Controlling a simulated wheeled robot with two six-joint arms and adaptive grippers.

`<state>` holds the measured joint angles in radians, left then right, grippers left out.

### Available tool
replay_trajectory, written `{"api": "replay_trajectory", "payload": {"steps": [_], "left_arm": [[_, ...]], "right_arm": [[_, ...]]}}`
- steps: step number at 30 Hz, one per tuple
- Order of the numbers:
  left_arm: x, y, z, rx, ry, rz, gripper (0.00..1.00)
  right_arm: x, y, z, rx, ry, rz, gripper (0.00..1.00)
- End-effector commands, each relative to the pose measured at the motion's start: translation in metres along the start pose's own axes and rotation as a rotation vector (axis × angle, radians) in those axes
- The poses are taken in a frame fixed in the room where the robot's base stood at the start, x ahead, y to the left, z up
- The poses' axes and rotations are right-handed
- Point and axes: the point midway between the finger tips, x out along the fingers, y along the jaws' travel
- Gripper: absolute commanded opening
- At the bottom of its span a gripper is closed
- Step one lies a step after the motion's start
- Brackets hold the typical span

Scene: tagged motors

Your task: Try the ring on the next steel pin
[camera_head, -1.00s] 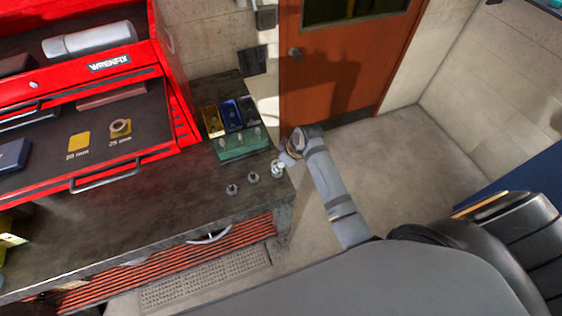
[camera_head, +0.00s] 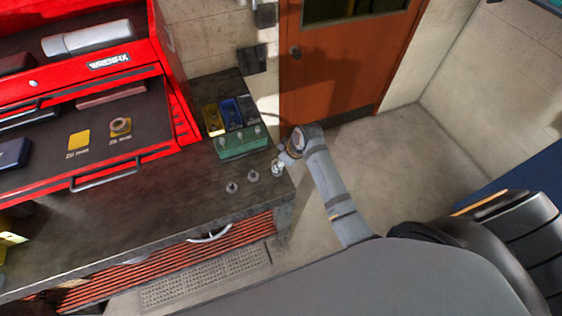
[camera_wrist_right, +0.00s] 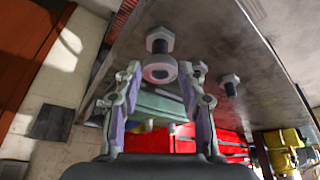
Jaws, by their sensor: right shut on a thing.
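My right gripper (camera_head: 281,164) is at the right end of the bench, over the rightmost steel pin (camera_head: 277,170). A middle pin (camera_head: 253,176) and a left pin (camera_head: 232,188) stand upright on the bench. My left gripper is not in view.
A green block (camera_head: 240,147) with several pegs stands behind the pins, with yellow, blue and black bins (camera_head: 231,112) behind it. The red toolbox drawer (camera_head: 100,178) holds tags and another ring (camera_head: 120,126). The bench (camera_head: 130,215) front is clear.

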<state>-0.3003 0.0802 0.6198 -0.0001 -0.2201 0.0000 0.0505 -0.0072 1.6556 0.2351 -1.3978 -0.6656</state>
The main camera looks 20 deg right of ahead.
Motion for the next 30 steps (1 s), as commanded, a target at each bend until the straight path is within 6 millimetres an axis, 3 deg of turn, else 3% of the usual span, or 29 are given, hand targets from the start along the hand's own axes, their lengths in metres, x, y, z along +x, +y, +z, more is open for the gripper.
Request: {"api": "replay_trajectory", "payload": {"steps": [22, 23, 28, 30], "left_arm": [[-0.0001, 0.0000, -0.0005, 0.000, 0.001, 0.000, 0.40], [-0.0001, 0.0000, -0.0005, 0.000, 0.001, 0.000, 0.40], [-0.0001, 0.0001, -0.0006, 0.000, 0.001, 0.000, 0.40], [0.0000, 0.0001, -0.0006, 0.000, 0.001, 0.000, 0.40]], "right_arm": [[0.0073, 0.0001, 0.0029, 0.000, 0.001, 0.000, 0.10], [0.0073, 0.0001, 0.0028, 0.000, 0.001, 0.000, 0.41], [0.0073, 0.0000, 0.0029, 0.000, 0.000, 0.000, 0.64], [0.0073, 0.0000, 0.0029, 0.000, 0.000, 0.000, 0.66]]}}
